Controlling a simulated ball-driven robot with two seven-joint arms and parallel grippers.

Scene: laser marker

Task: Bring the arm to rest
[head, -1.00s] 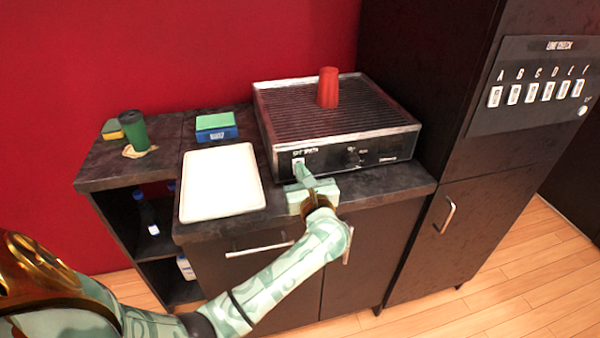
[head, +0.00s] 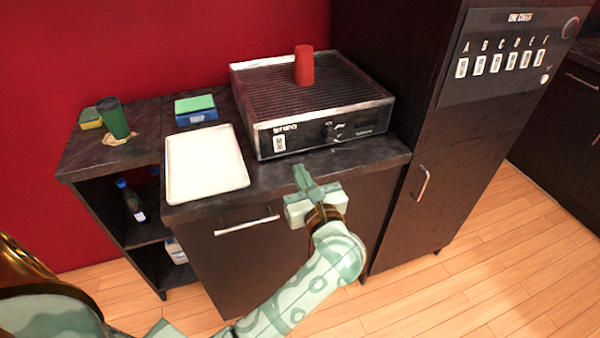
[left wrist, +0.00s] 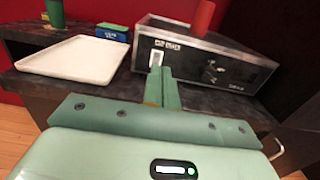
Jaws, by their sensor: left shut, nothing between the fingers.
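My left gripper (head: 303,178) is shut and empty. It is in front of the counter's front edge, below the laser marker (head: 320,130), and apart from it. In the left wrist view its closed fingers (left wrist: 162,85) point toward the white switch on the machine's front panel (left wrist: 205,65). A red cup (head: 304,65) stands on the machine's ribbed top. My right gripper is not in view.
A white tray (head: 205,165) lies on the counter left of the machine. Behind it is a blue and green box (head: 196,109). A green cup (head: 113,118) stands at the far left. A tall dark cabinet (head: 440,150) with a lettered switch panel (head: 505,58) stands at right.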

